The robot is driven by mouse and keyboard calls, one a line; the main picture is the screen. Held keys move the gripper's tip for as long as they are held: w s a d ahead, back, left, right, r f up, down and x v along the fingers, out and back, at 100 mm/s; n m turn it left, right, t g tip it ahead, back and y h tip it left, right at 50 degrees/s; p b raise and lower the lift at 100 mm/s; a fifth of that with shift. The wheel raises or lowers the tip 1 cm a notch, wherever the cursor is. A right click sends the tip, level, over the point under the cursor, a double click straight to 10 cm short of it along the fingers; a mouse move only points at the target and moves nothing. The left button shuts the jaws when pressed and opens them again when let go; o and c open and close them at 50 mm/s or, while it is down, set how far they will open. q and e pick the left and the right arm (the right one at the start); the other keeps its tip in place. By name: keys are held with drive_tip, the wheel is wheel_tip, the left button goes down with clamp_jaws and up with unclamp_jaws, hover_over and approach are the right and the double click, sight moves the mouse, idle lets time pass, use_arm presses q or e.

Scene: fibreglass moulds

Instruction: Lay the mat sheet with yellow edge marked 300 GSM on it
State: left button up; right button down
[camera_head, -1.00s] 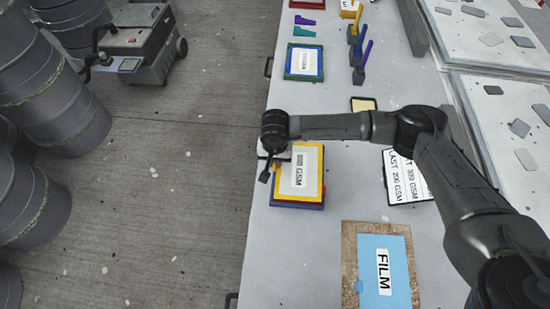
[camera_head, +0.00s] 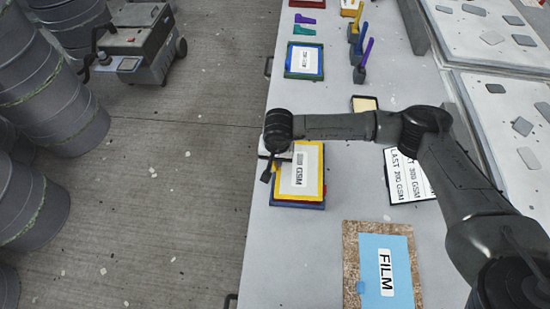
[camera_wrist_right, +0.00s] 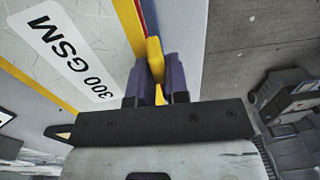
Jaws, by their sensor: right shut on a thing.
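The mat sheet with yellow edge, marked 300 GSM (camera_head: 315,175), lies over a red-and-blue-edged stack (camera_head: 298,206) near the table's left edge. I cannot tell whether it touches the stack all over. In the right wrist view the 300 GSM label (camera_wrist_right: 72,58) faces me, and a yellow tab (camera_wrist_right: 154,52) sticks out from the sheet's side. My right gripper (camera_head: 267,172) is at the sheet's left side. In the wrist view its dark purple fingers (camera_wrist_right: 157,84) are shut on the yellow tab. My left gripper is not in view.
A board marked LAST 200 GSM and LAST 300 GSM (camera_head: 404,174) lies right of the stack. A blue FILM sheet (camera_head: 382,270) lies nearer on a brown board. A blue-green-edged sheet (camera_head: 304,60) and upright coloured tools (camera_head: 363,55) are farther back.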

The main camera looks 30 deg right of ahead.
drive_tip(key=shift+f+b, duration=0.3)
idle(0.4)
drive_tip(key=shift+w+t+y+b, duration=0.1)
drive_tip(key=shift+t+y+b, duration=0.2)
drive_tip(key=shift+b, duration=0.15)
drive_tip(key=shift+w+r, duration=0.1)
drive_tip(key=shift+w, duration=0.35)
drive_tip(key=shift+b, duration=0.3)
drive_tip(key=shift+s+r, duration=0.1)
drive_tip(key=shift+s+d+r+p, duration=0.2)
drive_tip(key=shift+s+d+p, duration=0.1)
drive_tip(key=shift+s, duration=0.3)
